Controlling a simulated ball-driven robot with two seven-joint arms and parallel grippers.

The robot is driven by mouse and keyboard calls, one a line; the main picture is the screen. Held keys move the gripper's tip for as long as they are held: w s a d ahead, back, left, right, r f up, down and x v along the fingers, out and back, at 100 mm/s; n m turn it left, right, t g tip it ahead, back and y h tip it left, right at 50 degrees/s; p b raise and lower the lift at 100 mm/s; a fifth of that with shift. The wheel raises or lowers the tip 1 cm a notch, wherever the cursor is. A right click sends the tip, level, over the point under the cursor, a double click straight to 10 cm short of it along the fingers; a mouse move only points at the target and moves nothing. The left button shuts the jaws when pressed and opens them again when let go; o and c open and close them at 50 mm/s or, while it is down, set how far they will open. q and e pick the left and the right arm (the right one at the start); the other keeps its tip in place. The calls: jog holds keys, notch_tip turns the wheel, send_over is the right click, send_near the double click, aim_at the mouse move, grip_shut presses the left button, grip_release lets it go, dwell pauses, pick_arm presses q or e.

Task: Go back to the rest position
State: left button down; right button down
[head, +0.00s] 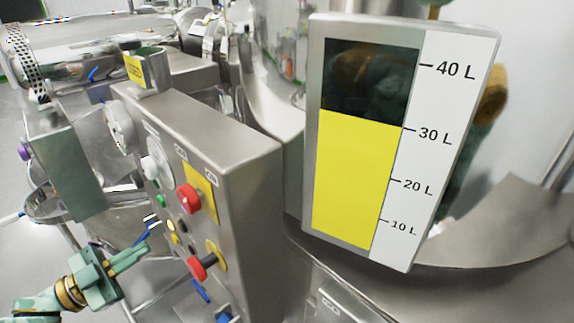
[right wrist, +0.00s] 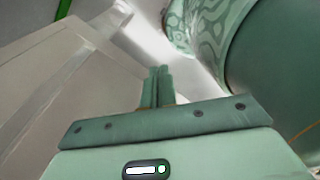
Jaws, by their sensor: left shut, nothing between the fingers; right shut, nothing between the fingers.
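My left gripper (head: 128,258) is at the lower left of the head view, green with its fingers together and nothing between them. It is apart from the steel control box (head: 245,150), to the left of its button face. My right gripper (right wrist: 160,72) shows in the right wrist view with its fingers shut and empty. The right gripper cannot be made out in the head view. Part of my own green, patterned body fills the upper right of the right wrist view.
The control box carries a red button (head: 188,198), a red-handled switch (head: 200,267) and gauges. A level gauge (head: 355,180) shows yellow up to a little above 30 L. A steel vessel (head: 500,235) stands behind it. Pale floor (head: 25,255) shows at the left.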

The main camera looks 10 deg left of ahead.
pick_arm(q)
jog(key=a+f+n+g+y, duration=0.1)
jog(key=a+f+n+y, duration=0.1)
jog(key=a+f+y, duration=0.45)
jog(key=a+f+n+y, duration=0.2)
jog(key=a+f+y, duration=0.2)
jog(key=a+f, duration=0.55)
jog(key=s+a+f+n+g+y+b, duration=0.15)
jog(key=s+f, duration=0.35)
jog(key=f, duration=0.5)
jog(key=s+a+f+n+g+y+b, duration=0.1)
jog(key=s+f+n+g+y, duration=0.3)
jog(key=f, duration=0.6)
jog(key=s+d+f+g+b, duration=0.15)
jog(key=s+d+f, duration=0.25)
jog(key=s+f, duration=0.5)
jog(key=s+d+f+g, duration=0.3)
jog(key=s+d+f, duration=0.2)
jog(key=s+f, duration=0.4)
jog(key=s+d+f+n+g+h+b, duration=0.1)
jog(key=s+d+f, duration=0.1)
jog(key=s+d, duration=0.3)
jog(key=s+d+f+g+h+b, duration=0.1)
jog(key=s+d+f, duration=0.2)
jog(key=d, duration=0.9)
jog(key=shift+s+d+n+g, duration=0.3)
jog(key=shift+s+d+n, duration=0.1)
jog(key=shift+s, duration=0.6)
